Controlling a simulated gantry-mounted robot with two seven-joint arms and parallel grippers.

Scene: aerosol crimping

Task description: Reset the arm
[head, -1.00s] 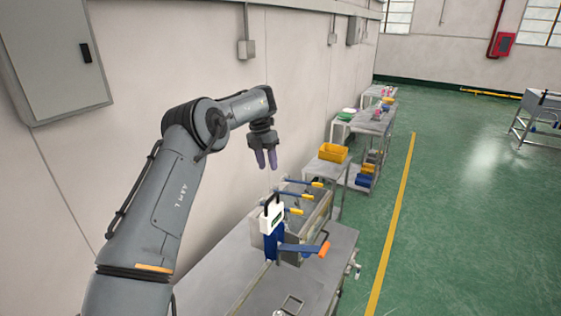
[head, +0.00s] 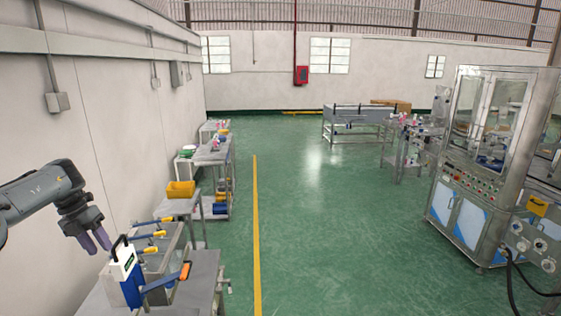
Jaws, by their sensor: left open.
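My left gripper (head: 92,231) is at the left of the head view, its dark wrist carrying two purple fingers that point down. The fingers are apart and nothing shows between them. It hangs above and to the left of the blue and white crimping device (head: 127,275), apart from it. That device has a black top handle and a blue lever with an orange grip, and it stands on a metal table (head: 196,283). My right gripper is out of view.
A metal fixture with yellow-handled levers (head: 155,248) sits behind the device. A yellow bin (head: 180,189) stands on a further table. The green floor beyond the yellow line (head: 257,235) is open. A large glass-fronted machine (head: 490,160) stands at the right.

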